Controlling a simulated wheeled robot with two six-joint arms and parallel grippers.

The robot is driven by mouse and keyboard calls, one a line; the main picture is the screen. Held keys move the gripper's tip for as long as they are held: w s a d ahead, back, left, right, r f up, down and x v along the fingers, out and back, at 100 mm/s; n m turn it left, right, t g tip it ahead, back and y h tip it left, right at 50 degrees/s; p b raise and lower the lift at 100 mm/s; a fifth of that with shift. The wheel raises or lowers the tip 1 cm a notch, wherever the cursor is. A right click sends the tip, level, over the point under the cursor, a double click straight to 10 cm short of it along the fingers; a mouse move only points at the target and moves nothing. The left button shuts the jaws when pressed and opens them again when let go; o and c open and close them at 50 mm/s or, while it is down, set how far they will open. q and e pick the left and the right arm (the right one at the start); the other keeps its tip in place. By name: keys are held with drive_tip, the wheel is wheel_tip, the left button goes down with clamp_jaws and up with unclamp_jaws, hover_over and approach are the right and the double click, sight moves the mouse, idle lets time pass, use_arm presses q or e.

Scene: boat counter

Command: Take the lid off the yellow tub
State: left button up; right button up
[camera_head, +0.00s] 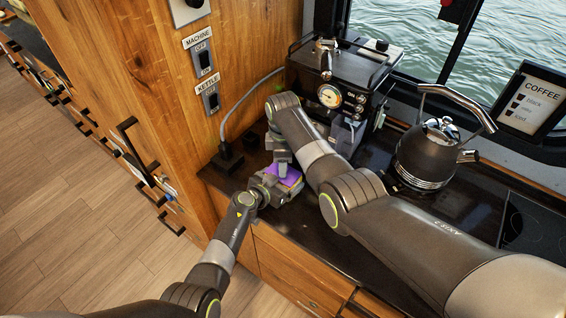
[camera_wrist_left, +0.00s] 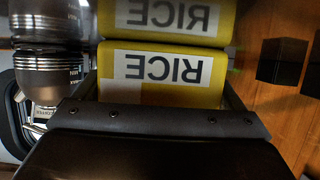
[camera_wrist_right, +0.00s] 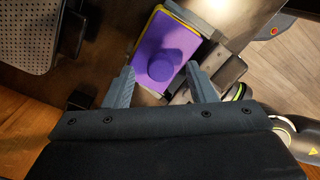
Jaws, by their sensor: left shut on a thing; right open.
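The yellow tub (camera_wrist_left: 122,91) fills the middle of the left wrist view, its RICE label upside down. A second RICE panel above it looks like a reflection in the glossy counter. My left gripper (camera_head: 276,188) is shut on the tub, one finger on each side. The purple lid (camera_wrist_right: 180,36) sits on the tub, with yellow edge showing beside it. It has a round purple knob (camera_wrist_right: 165,68) and also shows in the head view (camera_head: 291,177). My right gripper (camera_wrist_right: 160,72) is open above the lid, fingertips on either side of the knob, apart from it.
The tub is near the front edge of the dark counter (camera_head: 455,205). A coffee machine (camera_head: 345,75) stands behind, and a kettle (camera_head: 430,155) is to the right. The wooden wall with switches (camera_head: 130,75) is close on the left. My right arm covers much of the counter.

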drive_tip(key=shift+f, duration=0.7)
clamp_jaws()
drive_tip(key=shift+r, duration=0.35)
idle(0.5)
drive_tip(key=shift+r, duration=0.85)
drive_tip(key=shift+r, duration=0.15)
